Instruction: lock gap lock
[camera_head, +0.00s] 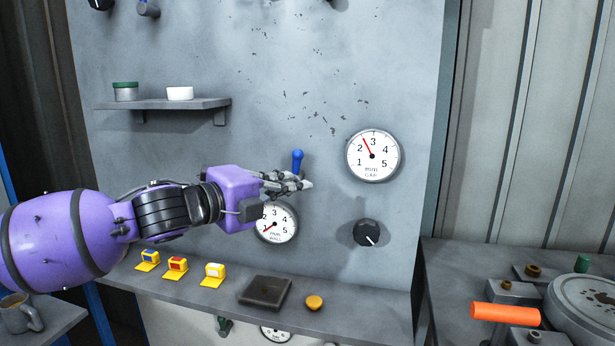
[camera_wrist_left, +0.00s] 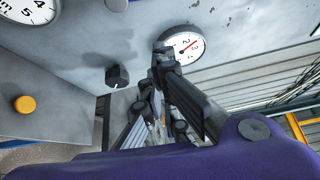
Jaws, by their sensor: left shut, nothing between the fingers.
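The round gauge marked "mm GAP" (camera_head: 372,156) is on the grey panel, its red needle up and left, just short of 3. It also shows in the left wrist view (camera_wrist_left: 186,46). A black knob (camera_head: 367,233) with a white mark pointing down and right sits below it; the wrist view shows it too (camera_wrist_left: 118,77). A small blue-handled lever (camera_head: 297,160) stands upright on the panel, left of the gauge. My left gripper (camera_head: 303,185) is shut and empty, its fingertips just below the blue handle in the picture; contact cannot be told. My right gripper is not in view.
A "mm WALL" gauge (camera_head: 277,224) is partly behind my left gripper. An upper shelf (camera_head: 160,104) holds two small containers.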

